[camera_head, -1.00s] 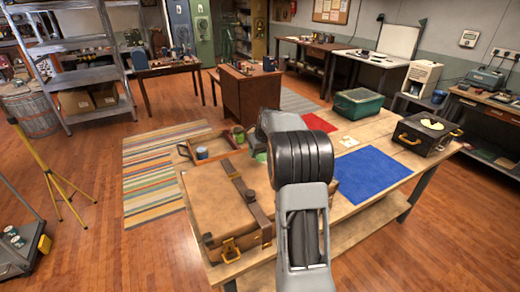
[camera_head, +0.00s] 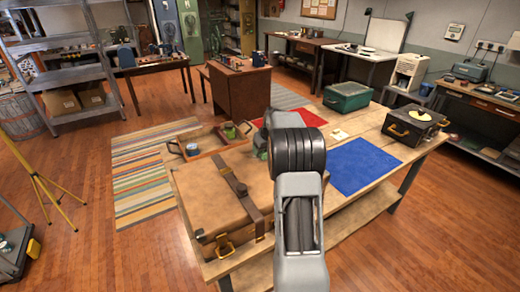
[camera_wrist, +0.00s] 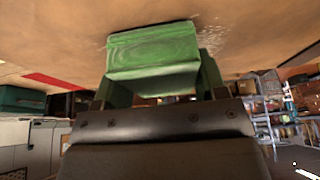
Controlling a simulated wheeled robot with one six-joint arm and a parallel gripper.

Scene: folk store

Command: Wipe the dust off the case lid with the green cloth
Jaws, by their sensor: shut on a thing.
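The brown leather case (camera_head: 205,200) lies shut on the wooden workbench, with dark straps and brass latches on its near side. In the wrist view its tan lid (camera_wrist: 50,50) fills the top, and pale dust specks show beside and behind the cloth. My gripper (camera_wrist: 155,88) is shut on the folded green cloth (camera_wrist: 153,50). The cloth is at the lid surface; I cannot tell how firmly it touches.
A wooden tray (camera_head: 172,147) with a mug sits behind the case. A blue mat (camera_head: 362,165) and a red mat (camera_head: 308,118) lie to the right. A green box (camera_head: 347,97) and a black case (camera_head: 411,125) stand farther along the bench.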

